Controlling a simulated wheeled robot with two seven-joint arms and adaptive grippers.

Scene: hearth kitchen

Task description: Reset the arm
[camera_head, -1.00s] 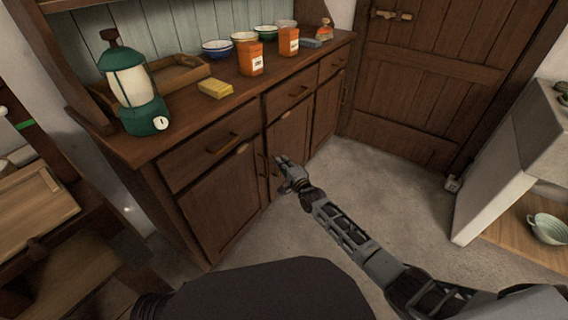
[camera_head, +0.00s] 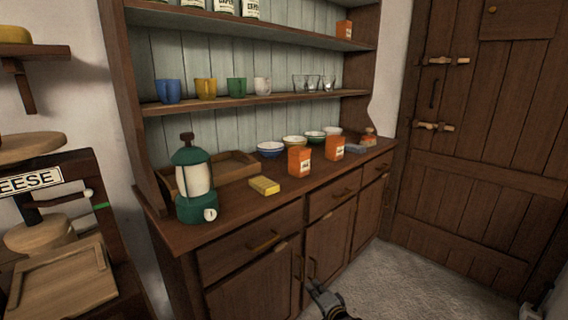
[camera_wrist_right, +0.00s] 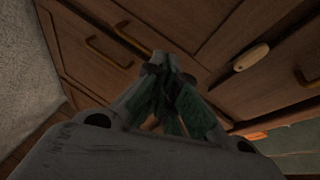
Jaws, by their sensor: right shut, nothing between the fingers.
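My right gripper (camera_head: 318,287) shows at the bottom edge of the head view, in front of the lower doors of the wooden dresser (camera_head: 190,238). In the right wrist view my right gripper (camera_wrist_right: 172,68) is shut, with its fingertips together and nothing between them. Behind it there are dresser fronts with brass handles (camera_wrist_right: 108,52). I cannot tell whether the fingertips touch the wood. Most of my right arm is below the head view. My left gripper is in no view.
On the dresser top stand a green lantern (camera_head: 194,181), a yellow block (camera_head: 264,186), orange boxes (camera_head: 299,161) and several bowls (camera_head: 270,149). Mugs (camera_head: 167,91) line the shelf above. A plank door (camera_head: 485,130) is at the right. Grey floor (camera_head: 420,285) lies clear before it.

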